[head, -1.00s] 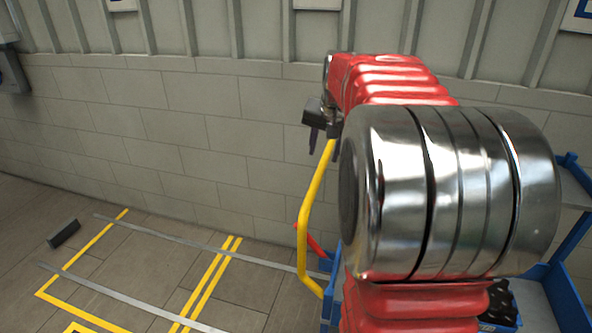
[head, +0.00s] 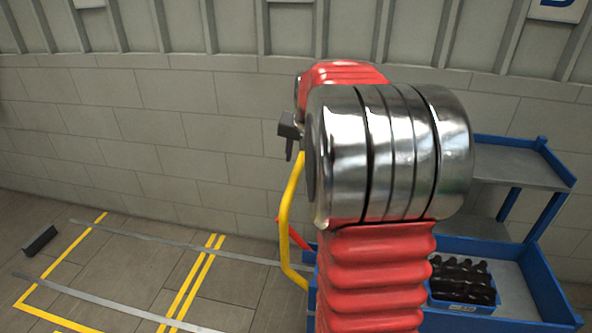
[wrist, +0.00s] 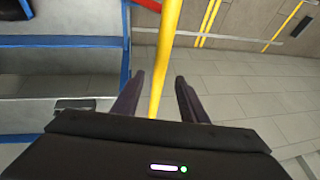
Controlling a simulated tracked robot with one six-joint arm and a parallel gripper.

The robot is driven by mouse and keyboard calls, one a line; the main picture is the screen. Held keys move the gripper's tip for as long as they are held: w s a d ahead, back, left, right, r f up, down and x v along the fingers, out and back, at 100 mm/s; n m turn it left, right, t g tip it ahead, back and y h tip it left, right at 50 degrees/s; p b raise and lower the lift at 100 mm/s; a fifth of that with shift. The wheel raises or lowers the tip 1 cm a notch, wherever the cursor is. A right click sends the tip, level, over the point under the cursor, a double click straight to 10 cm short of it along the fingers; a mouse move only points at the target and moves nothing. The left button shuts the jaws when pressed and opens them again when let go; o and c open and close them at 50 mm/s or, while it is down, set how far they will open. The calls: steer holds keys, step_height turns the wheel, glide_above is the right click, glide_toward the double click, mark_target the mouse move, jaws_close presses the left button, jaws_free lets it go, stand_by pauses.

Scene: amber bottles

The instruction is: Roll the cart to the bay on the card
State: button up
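The cart (head: 545,285) is blue with grey decks and stands at the right in the head view. Its yellow handle (head: 286,215) rises at its left side. My gripper (wrist: 158,82) is open in the wrist view, with the yellow handle bar (wrist: 165,50) passing between its two dark fingers. Gaps show on both sides of the bar. In the head view my gripper (head: 289,145) is at the handle's upper end, partly hidden by my arm. A white card (head: 557,8) on the wall is cut off at the top edge, its blue letter not readable.
Yellow lines (head: 190,285) mark floor bays at the left, crossed by grey strips (head: 150,236). A dark block (head: 40,240) lies on the floor at far left. A blue crate of dark bottles (head: 461,285) stands on the cart's lower deck. A red bar (head: 298,236) is beside the handle.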

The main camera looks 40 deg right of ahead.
mark_target(297, 171)
steer(key=x, duration=0.6)
steer(key=shift+w+d+f, duration=0.1)
steer(key=shift+w+f, duration=0.05)
steer(key=shift+f, duration=0.15)
jaws_close()
stand_by(0.4)
